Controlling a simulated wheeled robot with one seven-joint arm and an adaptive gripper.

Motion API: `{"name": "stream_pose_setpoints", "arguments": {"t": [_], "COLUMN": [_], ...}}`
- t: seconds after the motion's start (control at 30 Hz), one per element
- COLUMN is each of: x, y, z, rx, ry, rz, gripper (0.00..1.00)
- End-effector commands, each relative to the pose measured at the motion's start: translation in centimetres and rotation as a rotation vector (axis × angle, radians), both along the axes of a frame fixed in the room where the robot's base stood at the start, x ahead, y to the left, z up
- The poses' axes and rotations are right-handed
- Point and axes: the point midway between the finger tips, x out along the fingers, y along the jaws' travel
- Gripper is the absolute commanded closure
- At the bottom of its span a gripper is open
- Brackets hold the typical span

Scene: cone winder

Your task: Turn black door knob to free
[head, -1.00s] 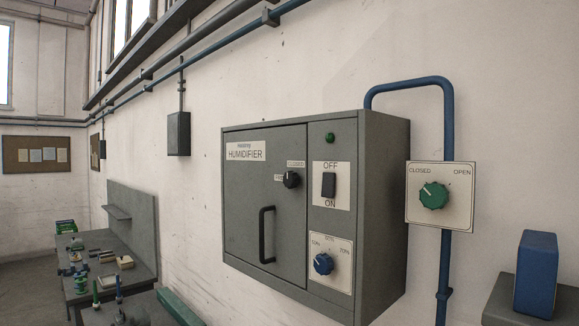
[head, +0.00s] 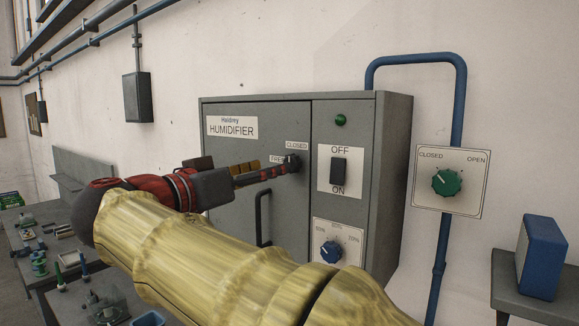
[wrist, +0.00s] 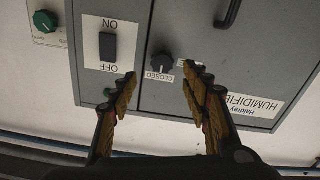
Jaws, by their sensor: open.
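The black door knob (head: 291,162) is on the grey humidifier door (head: 228,148), between the "CLOSED" and "FREE" labels. The wrist view, which is upside down, shows the knob (wrist: 161,63) between the two fingertips and a little beyond them. My gripper (wrist: 160,72) is open, its fingers spread on either side of the knob with gaps, and holds nothing. In the head view my gripper (head: 268,174) reaches in from the left, its tips close to the knob. The right finger partly covers the "FREE" label in the wrist view. I cannot tell which label the knob points at.
A black switch (head: 338,172), blue knob (head: 330,252) and green lamp (head: 341,120) are on the right panel. A green knob (head: 446,182) is on the pipe plate. A blue box (head: 541,257) stands at right.

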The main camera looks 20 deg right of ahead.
Motion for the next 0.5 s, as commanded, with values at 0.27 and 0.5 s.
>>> {"name": "stream_pose_setpoints", "arguments": {"t": [0.27,0.5], "x": [1.9,3.8], "y": [-2.6,-5.3], "z": [-0.1,-0.1], "rx": [0.007,0.006], "ry": [-0.005,-0.004], "rz": [-0.003,-0.001], "gripper": [0.52,0.52]}}
